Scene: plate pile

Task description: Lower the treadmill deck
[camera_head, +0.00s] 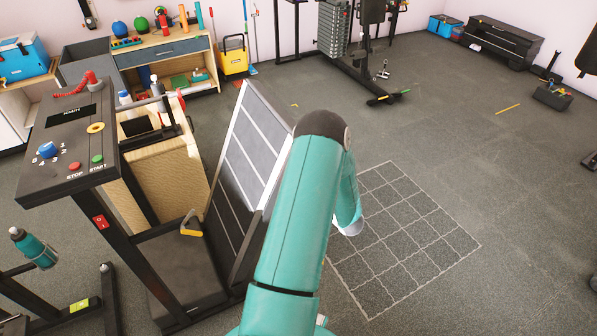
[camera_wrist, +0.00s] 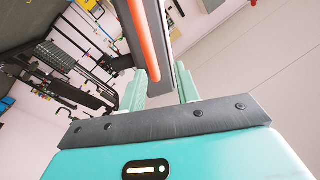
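The treadmill console (camera_head: 75,125) is at the left in the head view, with a blue dial, a STOP button and a START button. The treadmill deck (camera_head: 243,150) is folded up, steeply tilted, with pale lines across its dark face. A yellow lever (camera_head: 191,225) sits low at the deck's left side. My teal arm covers part of the deck's right side and hides my fingertips there. In the wrist view my gripper (camera_wrist: 160,78) has its two teal fingers apart. A dark bar with an orange stripe (camera_wrist: 147,40), possibly the deck's edge, reaches toward the gap; contact is unclear.
A floor area with a pale grid (camera_head: 400,240) lies clear right of my arm. A workbench (camera_head: 165,50) with balls and tools stands behind the treadmill. A weight machine (camera_head: 345,40) is at the back. A bottle (camera_head: 35,248) is at lower left.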

